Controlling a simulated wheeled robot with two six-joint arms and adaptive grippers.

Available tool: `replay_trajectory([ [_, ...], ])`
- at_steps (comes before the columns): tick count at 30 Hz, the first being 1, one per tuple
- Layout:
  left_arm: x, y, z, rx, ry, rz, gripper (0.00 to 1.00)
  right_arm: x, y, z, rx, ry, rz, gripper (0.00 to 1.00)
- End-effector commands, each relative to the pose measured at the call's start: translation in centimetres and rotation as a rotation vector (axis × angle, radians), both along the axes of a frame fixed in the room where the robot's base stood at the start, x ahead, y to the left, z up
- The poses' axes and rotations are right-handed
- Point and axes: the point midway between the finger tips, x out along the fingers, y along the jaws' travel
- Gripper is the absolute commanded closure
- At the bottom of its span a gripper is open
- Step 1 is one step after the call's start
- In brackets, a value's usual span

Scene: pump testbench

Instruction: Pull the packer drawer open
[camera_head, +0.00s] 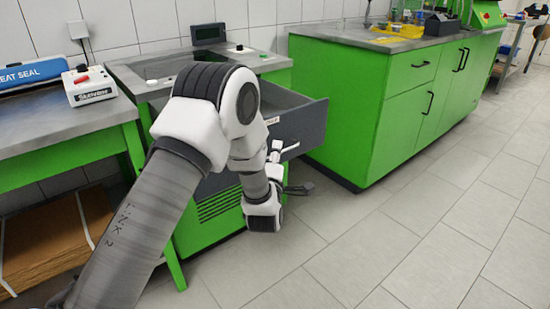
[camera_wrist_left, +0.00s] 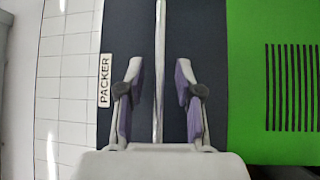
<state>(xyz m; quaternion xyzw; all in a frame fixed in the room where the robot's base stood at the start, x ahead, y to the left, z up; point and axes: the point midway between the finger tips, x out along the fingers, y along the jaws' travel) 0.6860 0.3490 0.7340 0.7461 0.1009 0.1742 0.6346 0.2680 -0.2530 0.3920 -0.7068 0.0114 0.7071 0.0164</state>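The packer drawer (camera_head: 312,118) is a dark grey drawer in a green cabinet. In the head view it stands pulled out, and part of its inside shows. In the left wrist view its dark front (camera_wrist_left: 215,40) carries a PACKER label (camera_wrist_left: 105,80) and a long metal bar handle (camera_wrist_left: 160,40). My left gripper (camera_head: 288,168) is at the drawer front, partly hidden by my arm. In the left wrist view the left gripper (camera_wrist_left: 159,95) is open, with one finger on each side of the handle and a gap on both sides. My right gripper is not in view.
A green cabinet with a grey worktop (camera_head: 375,90) stands right of the drawer. A bench with a heat sealer (camera_head: 35,72) and cardboard (camera_head: 50,245) below is at the left. The tiled floor (camera_head: 400,240) in front is clear.

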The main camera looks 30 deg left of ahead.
Motion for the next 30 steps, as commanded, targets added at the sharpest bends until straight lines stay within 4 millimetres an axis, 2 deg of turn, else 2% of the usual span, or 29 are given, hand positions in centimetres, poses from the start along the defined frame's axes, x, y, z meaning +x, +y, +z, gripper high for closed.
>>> replay_trajectory([
  [5,-2.0,-0.9,-0.3,0.002,0.003,-0.001,0.65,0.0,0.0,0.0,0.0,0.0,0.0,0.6],
  [12,-7.6,-3.2,-1.2,0.003,0.005,-0.004,0.65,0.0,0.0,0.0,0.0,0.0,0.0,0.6],
  [16,-9.9,-4.1,-1.5,0.002,0.003,-0.002,0.65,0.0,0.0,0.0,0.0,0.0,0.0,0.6],
  [21,-11.0,-4.5,-1.6,0.001,0.001,-0.001,0.65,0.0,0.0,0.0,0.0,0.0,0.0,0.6],
  [30,-11.0,-4.5,-1.6,0.0,0.0,0.0,0.65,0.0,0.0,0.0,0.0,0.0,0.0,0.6],
])
